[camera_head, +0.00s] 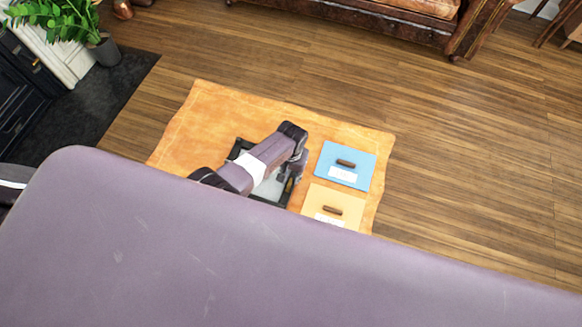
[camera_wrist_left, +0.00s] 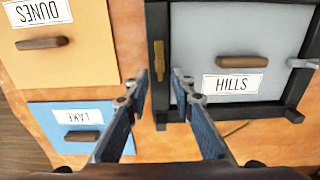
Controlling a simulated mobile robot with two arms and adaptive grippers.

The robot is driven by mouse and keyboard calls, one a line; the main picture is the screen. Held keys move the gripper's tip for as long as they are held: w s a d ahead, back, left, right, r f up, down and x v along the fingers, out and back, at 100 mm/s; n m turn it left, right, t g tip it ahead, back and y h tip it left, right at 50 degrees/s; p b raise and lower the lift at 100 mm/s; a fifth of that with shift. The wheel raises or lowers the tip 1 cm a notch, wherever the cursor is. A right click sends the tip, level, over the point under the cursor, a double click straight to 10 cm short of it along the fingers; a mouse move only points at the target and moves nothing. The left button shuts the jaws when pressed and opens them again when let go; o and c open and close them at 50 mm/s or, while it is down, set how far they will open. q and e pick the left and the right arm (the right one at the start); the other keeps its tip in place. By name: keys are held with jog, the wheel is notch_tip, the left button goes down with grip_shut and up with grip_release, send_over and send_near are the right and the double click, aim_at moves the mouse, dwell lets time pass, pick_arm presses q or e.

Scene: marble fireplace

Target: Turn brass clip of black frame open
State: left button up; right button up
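The black frame (camera_wrist_left: 222,108) holds a grey panel (camera_wrist_left: 205,40) labelled HILLS with a brown handle. The brass clip (camera_wrist_left: 158,62) lies lengthwise along the frame's left rail in the left wrist view. A silver clip (camera_wrist_left: 303,63) sticks out across the right rail. My left gripper (camera_wrist_left: 159,77) is open, its two fingertips apart on either side of the brass clip, with no clear contact. In the head view, my left gripper (camera_head: 294,170) is over the frame's right side, and my arm hides much of the frame (camera_head: 238,148). My right gripper is not in view.
A blue panel (camera_head: 332,155) and a yellow panel (camera_head: 318,197), each with a handle, lie beside the frame on an orange mat (camera_head: 205,115). In the left wrist view their labels read LAKE and DUNES. Wooden floor (camera_head: 470,150) is clear to the right. A sofa (camera_head: 370,18) stands behind.

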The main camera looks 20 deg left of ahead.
aim_at(291, 179)
pick_arm(q)
notch_tip(291, 179, up, 12)
jog(key=shift+f, duration=0.25)
dwell(0.4)
dwell(0.4)
